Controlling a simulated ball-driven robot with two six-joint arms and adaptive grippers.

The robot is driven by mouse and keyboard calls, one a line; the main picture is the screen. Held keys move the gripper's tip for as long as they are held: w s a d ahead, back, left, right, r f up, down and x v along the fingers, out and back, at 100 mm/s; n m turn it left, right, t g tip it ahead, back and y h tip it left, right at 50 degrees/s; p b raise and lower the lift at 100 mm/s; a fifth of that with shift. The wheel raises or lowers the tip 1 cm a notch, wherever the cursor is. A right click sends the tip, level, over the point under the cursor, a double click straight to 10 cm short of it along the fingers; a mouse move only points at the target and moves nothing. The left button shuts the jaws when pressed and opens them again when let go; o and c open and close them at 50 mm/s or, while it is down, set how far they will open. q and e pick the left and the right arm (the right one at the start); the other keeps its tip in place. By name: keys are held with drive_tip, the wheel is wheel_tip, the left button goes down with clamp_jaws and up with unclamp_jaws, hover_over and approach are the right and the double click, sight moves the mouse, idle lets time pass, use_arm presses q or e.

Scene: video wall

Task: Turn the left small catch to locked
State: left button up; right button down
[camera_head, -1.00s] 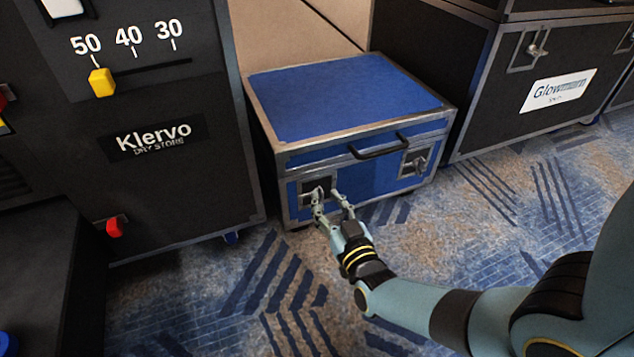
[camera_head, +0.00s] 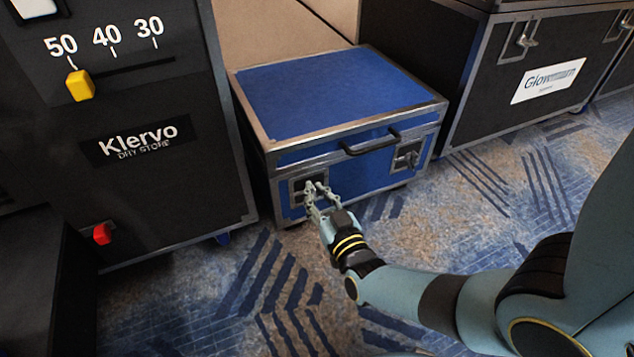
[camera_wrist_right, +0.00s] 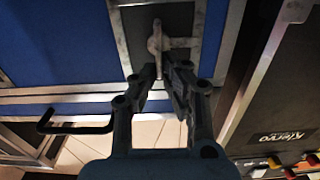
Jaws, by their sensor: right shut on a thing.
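The blue case (camera_head: 335,85) stands on the floor with its lid down. Its left small catch (camera_wrist_right: 156,38) is a light metal piece on a dark framed plate, seen best in the right wrist view. In the head view my fingers partly cover this catch's plate (camera_head: 298,186). My right gripper (camera_head: 317,188) is at the left catch and shut on it; its fingers also show in the right wrist view (camera_wrist_right: 166,78). I cannot tell the catch's exact angle. The right catch (camera_head: 407,157) is clear of the gripper. My left gripper is not in view.
A black handle (camera_head: 370,142) sticks out between the catches. The black Klervo cabinet (camera_head: 140,190), with a yellow slider (camera_head: 80,85) and red knob (camera_head: 102,234), stands close on the left. A black Glowmann case (camera_head: 490,110) stands right. Carpet (camera_head: 420,215) in front is open.

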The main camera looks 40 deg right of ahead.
drive_tip(key=shift+d+m, duration=0.1)
drive_tip(key=shift+m, duration=0.2)
drive_tip(key=shift+s+d+f+m, duration=0.1)
drive_tip(key=shift+d+f+m, duration=0.3)
drive_tip(key=shift+m, duration=2.45)
drive_tip(key=shift+s+d+f+m, duration=0.15)
drive_tip(key=shift+d+f+m, duration=0.25)
drive_tip(key=shift+m, duration=2.5)
drive_tip(key=shift+s+d+f+m, duration=0.1)
drive_tip(key=shift+d+f+m, duration=0.3)
drive_tip(key=shift+m, duration=2.45)
drive_tip(key=shift+f, duration=0.1)
drive_tip(key=c, duration=1.5)
unclamp_jaws()
drive_tip(key=shift+o, duration=0.2)
wheel_tip(320, 180, up, 10)
